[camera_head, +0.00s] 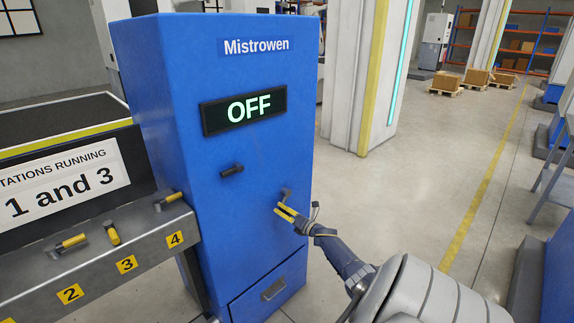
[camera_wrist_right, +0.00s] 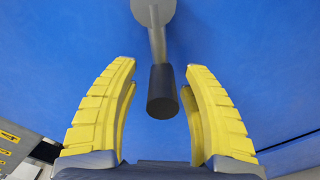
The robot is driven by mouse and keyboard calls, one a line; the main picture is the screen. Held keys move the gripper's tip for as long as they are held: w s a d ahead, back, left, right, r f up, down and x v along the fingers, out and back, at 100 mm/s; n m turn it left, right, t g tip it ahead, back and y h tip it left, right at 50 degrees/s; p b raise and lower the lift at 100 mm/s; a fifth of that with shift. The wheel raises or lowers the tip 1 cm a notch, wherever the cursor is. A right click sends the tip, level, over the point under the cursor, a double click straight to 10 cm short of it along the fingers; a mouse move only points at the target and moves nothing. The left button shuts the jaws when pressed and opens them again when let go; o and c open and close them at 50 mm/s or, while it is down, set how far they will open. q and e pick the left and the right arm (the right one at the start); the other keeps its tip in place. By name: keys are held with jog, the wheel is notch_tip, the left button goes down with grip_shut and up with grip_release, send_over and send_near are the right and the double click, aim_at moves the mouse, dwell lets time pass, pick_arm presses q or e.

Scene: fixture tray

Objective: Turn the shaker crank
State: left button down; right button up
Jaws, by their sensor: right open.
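A tall blue cabinet (camera_head: 225,130) labelled Mistrowen has a lit display (camera_head: 244,108) reading OFF. A crank (camera_head: 286,191) shows as a small grey piece on its front, partly hidden by my right gripper (camera_head: 287,211). In the right wrist view, the crank has a grey hub and arm and a dark cylindrical grip (camera_wrist_right: 162,92). My right gripper (camera_wrist_right: 160,75) is open, with its yellow fingers on either side of the grip. Gaps show on both sides. My left gripper is not in view.
A dark handle (camera_head: 231,169) sticks out of the cabinet left of the crank. A drawer (camera_head: 270,290) is below. On the left, a grey panel (camera_head: 100,265) carries several yellow-handled levers and number labels. Open floor (camera_head: 430,190) lies to the right.

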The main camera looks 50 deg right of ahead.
jog(key=s+a, duration=0.2)
jog(key=s, duration=0.9)
jog(key=shift+s, duration=0.4)
jog(key=s+f+m, duration=0.2)
jog(key=s+m, duration=0.5)
jog(key=m, duration=0.3)
jog(key=w+m, duration=0.5)
jog(key=w+d+r+m, duration=0.1)
jog(key=w+m, duration=0.5)
jog(key=w+d+r+m, duration=0.1)
jog(key=w+m, duration=0.4)
jog(key=w, duration=0.1)
jog(key=shift+d+m, duration=0.1)
jog(key=shift+m, duration=0.2)
dwell(0.4)
